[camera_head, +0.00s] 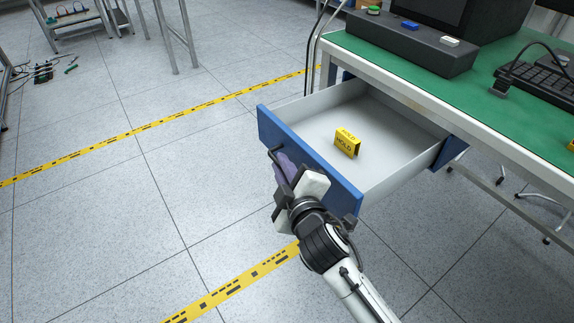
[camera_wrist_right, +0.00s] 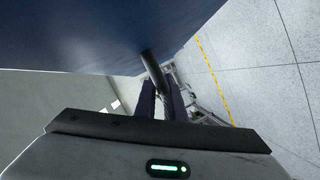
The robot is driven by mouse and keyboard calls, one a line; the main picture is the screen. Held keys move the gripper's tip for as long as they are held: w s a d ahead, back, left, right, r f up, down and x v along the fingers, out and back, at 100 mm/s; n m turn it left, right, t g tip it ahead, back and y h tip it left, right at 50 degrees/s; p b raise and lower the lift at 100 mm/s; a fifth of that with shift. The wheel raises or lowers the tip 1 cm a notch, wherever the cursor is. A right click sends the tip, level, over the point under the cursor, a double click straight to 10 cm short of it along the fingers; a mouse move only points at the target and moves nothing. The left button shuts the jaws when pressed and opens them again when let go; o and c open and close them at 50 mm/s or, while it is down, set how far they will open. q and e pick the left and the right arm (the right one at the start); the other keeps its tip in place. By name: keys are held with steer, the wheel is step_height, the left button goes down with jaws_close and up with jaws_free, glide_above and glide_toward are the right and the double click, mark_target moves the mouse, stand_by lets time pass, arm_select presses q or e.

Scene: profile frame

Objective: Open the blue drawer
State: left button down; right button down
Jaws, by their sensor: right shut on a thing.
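The blue drawer (camera_head: 308,158) stands pulled well out from under the green-topped table, its light grey inside showing. A yellow box marked HOLD (camera_head: 347,143) sits inside it. My right gripper (camera_head: 280,163) is at the drawer's blue front, shut on the dark bar handle (camera_head: 272,154). In the right wrist view, the blue front (camera_wrist_right: 100,30) fills the upper left and the handle (camera_wrist_right: 151,68) runs between the fingers (camera_wrist_right: 162,100). The fingers partly hide the handle. My left gripper is in neither view.
The table (camera_head: 400,85) carries a dark console (camera_head: 405,45) with coloured buttons and a keyboard (camera_head: 540,85). Yellow tape lines (camera_head: 130,132) cross the grey tiled floor. The floor left of the drawer is clear; metal frames stand at the back left.

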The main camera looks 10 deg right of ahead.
steer(key=shift+d, duration=0.1)
steer(key=c, duration=1.8)
jaws_free()
steer(key=shift+c, duration=0.2)
step_height(320, 180, up, 9)
steer(key=p, duration=0.3)
steer(key=shift+r, duration=0.55)
steer(key=shift+f, duration=0.1)
